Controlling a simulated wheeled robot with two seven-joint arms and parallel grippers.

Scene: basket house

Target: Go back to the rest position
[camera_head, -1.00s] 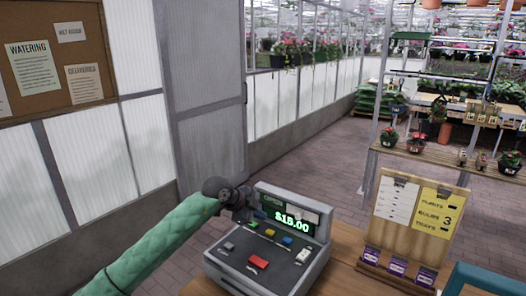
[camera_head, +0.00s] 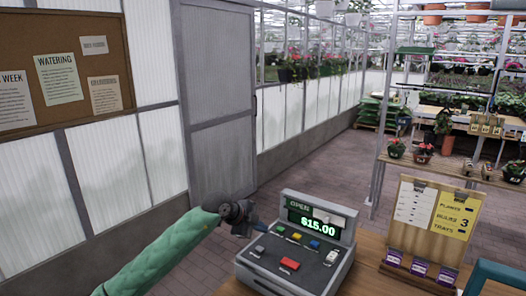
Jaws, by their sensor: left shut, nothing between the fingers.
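My left gripper (camera_head: 257,224) is at the end of my green-sleeved left arm, which comes in from the lower left. It is shut and empty, just left of the cash register (camera_head: 293,250) and in front of its upper left edge. I cannot tell whether it touches the register. The register stands on the wooden counter and its screen reads $15.00. My right gripper is not in view.
The wooden counter (camera_head: 366,275) fills the lower right. A price board (camera_head: 434,220) with purple packets (camera_head: 419,267) stands right of the register. A teal object (camera_head: 498,277) is at the lower right corner. Beyond the counter, the brick floor (camera_head: 321,170) is clear.

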